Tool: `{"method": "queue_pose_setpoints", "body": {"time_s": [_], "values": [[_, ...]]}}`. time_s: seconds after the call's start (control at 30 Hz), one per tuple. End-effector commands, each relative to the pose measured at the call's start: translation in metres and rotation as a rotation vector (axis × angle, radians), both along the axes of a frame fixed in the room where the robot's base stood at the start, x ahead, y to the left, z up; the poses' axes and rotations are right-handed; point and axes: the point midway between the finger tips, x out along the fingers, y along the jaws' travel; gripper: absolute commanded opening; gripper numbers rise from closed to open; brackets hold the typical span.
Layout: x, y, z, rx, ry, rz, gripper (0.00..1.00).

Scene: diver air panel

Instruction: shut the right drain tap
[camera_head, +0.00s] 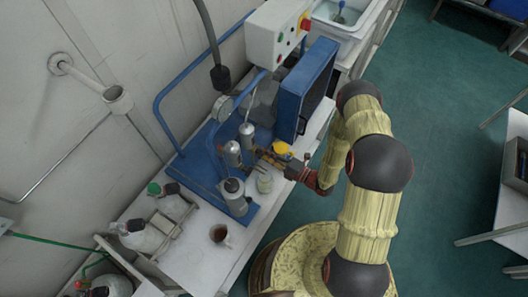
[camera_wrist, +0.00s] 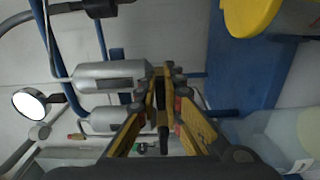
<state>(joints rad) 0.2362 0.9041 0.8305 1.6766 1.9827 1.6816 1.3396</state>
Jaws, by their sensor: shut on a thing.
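My gripper (camera_wrist: 160,78) has its yellow fingers closed together at the lower end of a silver filter cylinder (camera_wrist: 115,77) in the wrist view. The drain tap there is mostly hidden between the fingertips, and its lever angle cannot be told. A second silver cylinder (camera_wrist: 112,120) lies beside it in that view. In the head view my gripper (camera_head: 260,156) reaches in from the right to the blue stand (camera_head: 205,145). Its tips are close to the silver cylinders (camera_head: 232,153), and the taps are too small to tell apart.
A yellow object (camera_head: 282,148) and a pale jar (camera_head: 264,183) are close to my gripper. A blue box (camera_head: 305,90) stands behind it, with a white control box (camera_head: 277,35) above. A cup (camera_head: 219,234) stands at the front of the bench. A round gauge (camera_wrist: 29,103) shows at left.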

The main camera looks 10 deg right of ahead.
Motion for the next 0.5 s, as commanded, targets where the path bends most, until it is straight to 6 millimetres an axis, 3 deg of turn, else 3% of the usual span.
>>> {"method": "queue_pose_setpoints", "body": {"time_s": [0.03, 0.07, 0.3, 0.5], "values": [[0.0004, -0.0007, -0.0009, -0.002, 0.001, -0.003, 0.0], [0.0004, -0.0007, -0.0009, -0.002, 0.001, -0.003, 0.1], [0.0002, -0.0004, -0.0005, -0.001, 0.001, -0.002, 0.23], [0.0001, -0.0002, -0.0003, -0.001, 0.001, -0.001, 0.28]]}}
